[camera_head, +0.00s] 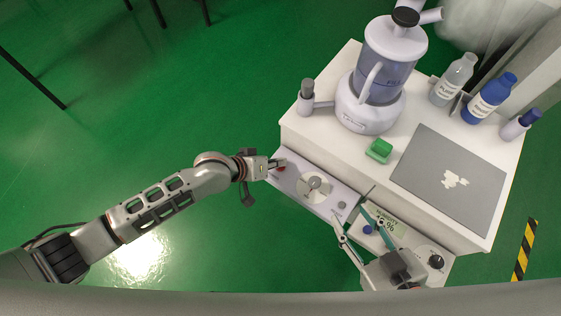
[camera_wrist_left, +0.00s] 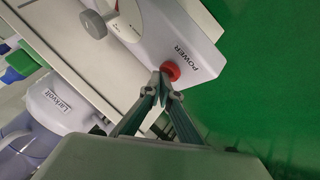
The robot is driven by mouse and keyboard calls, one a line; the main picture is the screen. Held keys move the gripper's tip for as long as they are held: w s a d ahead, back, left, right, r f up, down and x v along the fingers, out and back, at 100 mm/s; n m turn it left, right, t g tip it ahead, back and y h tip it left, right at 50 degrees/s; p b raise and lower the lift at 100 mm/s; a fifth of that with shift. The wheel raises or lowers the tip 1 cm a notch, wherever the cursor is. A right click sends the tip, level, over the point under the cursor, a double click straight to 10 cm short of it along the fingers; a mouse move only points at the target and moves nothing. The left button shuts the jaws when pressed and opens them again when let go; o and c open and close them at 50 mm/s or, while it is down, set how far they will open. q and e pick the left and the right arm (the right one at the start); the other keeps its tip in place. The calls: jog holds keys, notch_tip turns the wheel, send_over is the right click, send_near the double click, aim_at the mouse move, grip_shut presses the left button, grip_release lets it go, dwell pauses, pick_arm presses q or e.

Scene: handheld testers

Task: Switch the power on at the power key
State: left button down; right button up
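The red power key (camera_wrist_left: 171,70) sits beside the printed word POWER at the end of a pale panel, in the left wrist view. In the head view the key (camera_head: 280,169) shows at the left end of the panel (camera_head: 330,208), partly covered by my left gripper (camera_head: 276,163). In the left wrist view my left gripper (camera_wrist_left: 166,84) has its fingertips together right at the key. They look shut and seem to touch or nearly touch it; no clear grip around it shows. My right gripper (camera_head: 354,203) is open, its fingers apart over the panel's right end.
A humidity meter (camera_head: 388,221) with a display and knobs lies under my right gripper. Behind the panel, the white table (camera_head: 335,137) holds a large jug device (camera_head: 372,113), bottles (camera_head: 488,99), a green block (camera_head: 379,150) and a grey mat (camera_head: 415,181).

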pick_arm(q)
jog(key=shift+s+a+f, duration=0.3)
jog(key=shift+s+f, duration=0.35)
jog(key=shift+f, duration=0.15)
pick_arm(e)
jog(key=shift+w+r, duration=0.1)
jog(key=shift+r, duration=0.2)
pick_arm(q)
jog(key=shift+w+r+p, duration=0.25)
jog(key=shift+r+p, duration=0.5)
jog(key=shift+r, duration=0.5)
jog(key=shift+w+r+p, duration=0.25)
jog(key=shift+r+p, duration=0.5)
jog(key=shift+r, duration=0.45)
jog(key=shift+d+r+p, duration=0.15)
jog(key=shift+r+p, duration=0.7)
jog(key=shift+r, duration=0.4)
jog(key=shift+f, duration=0.1)
pick_arm(e)
jog(key=w+r+t, duration=0.1)
jog(key=w+r, duration=0.2)
jog(key=r, duration=0.6)
jog(key=shift+w+t, duration=0.3)
jog(key=shift+t, duration=0.1)
jog(key=shift+f, duration=0.1)
